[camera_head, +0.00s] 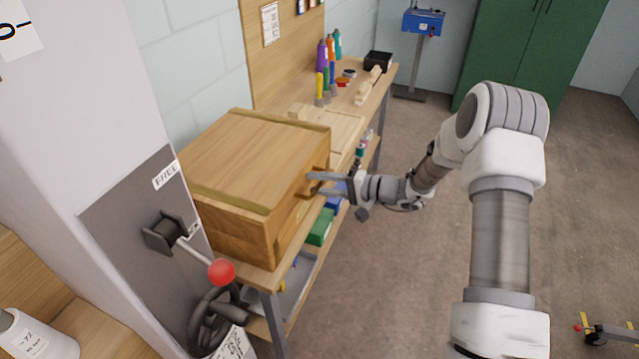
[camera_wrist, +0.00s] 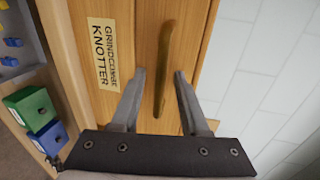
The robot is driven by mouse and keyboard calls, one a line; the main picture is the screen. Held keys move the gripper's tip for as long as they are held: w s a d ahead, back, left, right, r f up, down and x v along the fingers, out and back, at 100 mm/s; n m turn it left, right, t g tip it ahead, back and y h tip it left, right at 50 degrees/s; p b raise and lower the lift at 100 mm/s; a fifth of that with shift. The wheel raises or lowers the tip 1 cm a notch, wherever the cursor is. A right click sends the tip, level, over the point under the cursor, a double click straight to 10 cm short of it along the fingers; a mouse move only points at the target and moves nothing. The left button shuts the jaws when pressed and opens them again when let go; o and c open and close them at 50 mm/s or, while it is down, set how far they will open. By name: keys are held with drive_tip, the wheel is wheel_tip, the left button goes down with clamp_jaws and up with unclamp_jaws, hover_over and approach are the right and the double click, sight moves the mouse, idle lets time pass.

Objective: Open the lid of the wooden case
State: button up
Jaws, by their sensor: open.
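The wooden case (camera_head: 250,155) stands on the workbench in the head view. Its lid (camera_head: 245,150) is flat and looks shut, with darker strips along two edges. In the wrist view the case front (camera_wrist: 145,45) carries a label reading "GRINDCOMBE KNOTTER" (camera_wrist: 104,53) and a long brownish handle (camera_wrist: 162,68). My gripper (camera_head: 314,183) is at the case front in the head view. In the wrist view my gripper (camera_wrist: 160,76) is open, with one finger on each side of the handle. A gap shows between each finger and the handle, so neither looks touching.
Bottles (camera_head: 323,55) and wooden parts stand on the bench (camera_head: 352,98) behind the case. A green box (camera_head: 320,227) sits on the shelf below. A grey panel with a red-knobbed lever (camera_head: 221,271) stands at front left. Floor (camera_head: 395,285) to the right is mostly clear.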

clamp_jaws()
idle(1.3)
